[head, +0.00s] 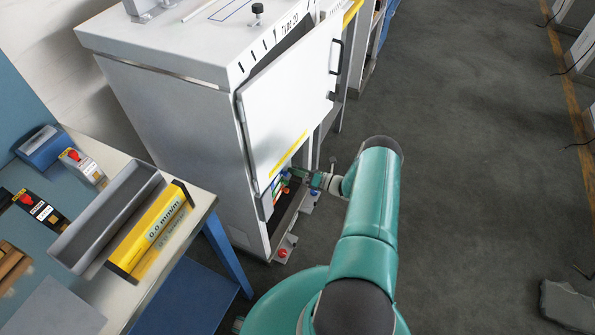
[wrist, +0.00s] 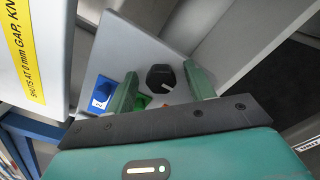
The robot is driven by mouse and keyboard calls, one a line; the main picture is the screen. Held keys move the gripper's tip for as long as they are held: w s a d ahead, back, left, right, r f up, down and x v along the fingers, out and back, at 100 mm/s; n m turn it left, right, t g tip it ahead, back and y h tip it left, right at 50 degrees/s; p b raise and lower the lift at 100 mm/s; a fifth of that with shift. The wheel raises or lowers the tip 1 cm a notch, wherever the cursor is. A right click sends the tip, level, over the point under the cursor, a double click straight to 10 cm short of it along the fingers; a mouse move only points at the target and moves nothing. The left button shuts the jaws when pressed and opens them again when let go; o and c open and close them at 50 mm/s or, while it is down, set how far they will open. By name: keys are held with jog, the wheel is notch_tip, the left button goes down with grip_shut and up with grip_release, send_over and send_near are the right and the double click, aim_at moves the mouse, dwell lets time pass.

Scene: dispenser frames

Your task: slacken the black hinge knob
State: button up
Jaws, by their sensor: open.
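The black hinge knob (wrist: 160,77) is a dark faceted knob with a small pale mark, on a light grey plate (wrist: 150,48) in the wrist view. My gripper (wrist: 161,69) is open. Its two green fingers appear on either side of the knob in the picture, with no visible contact; the depth between them is hard to judge. In the head view my gripper (head: 305,178) is at the low opening of a grey cabinet (head: 175,125), under its white door panel (head: 290,95). The hinge knob cannot be made out there.
A blue tab (wrist: 101,92) and a green part (wrist: 143,101) are close to the left finger. A yellow-labelled white panel (wrist: 62,50) stands left. A bench with a grey tray (head: 110,215) and yellow level (head: 150,232) is left of the cabinet. The floor at right is mostly clear.

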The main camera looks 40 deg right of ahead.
jog(key=shift+a, duration=0.1)
jog(key=c, duration=1)
jog(key=shift+o, duration=0.2)
jog(key=shift+n, duration=0.3)
jog(key=n, duration=1.9)
jog(key=shift+s+a, duration=0.1)
jog(key=shift+a, duration=0.1)
jog(key=shift+f, duration=0.1)
